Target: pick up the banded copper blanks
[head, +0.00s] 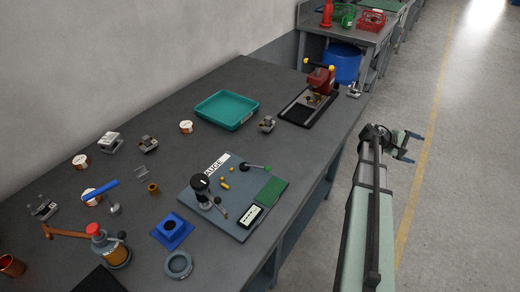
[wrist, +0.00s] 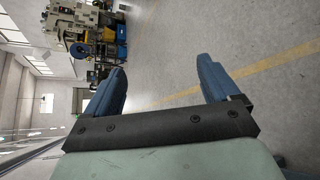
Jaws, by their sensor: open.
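Several small round pieces with white and copper colouring stand on the grey bench; they look like the banded copper blanks. One piece (head: 186,127) is left of the teal tray, another piece (head: 80,161) is at the far left, and a third piece (head: 91,196) is partly covered by a blue bar. Their fine markings are too small to tell. My gripper (head: 413,147) is open and empty, out over the floor to the right of the bench. In the wrist view my gripper (wrist: 164,72) shows two blue fingers apart with nothing between them; no blank shows there.
An empty teal tray (head: 227,110) lies near the bench's back. A grey fixture plate (head: 238,230), a red press (head: 319,80), a blue block (head: 172,231) and small metal blocks stand on the bench. A second bench (head: 346,36) stands behind. The floor around my gripper is clear.

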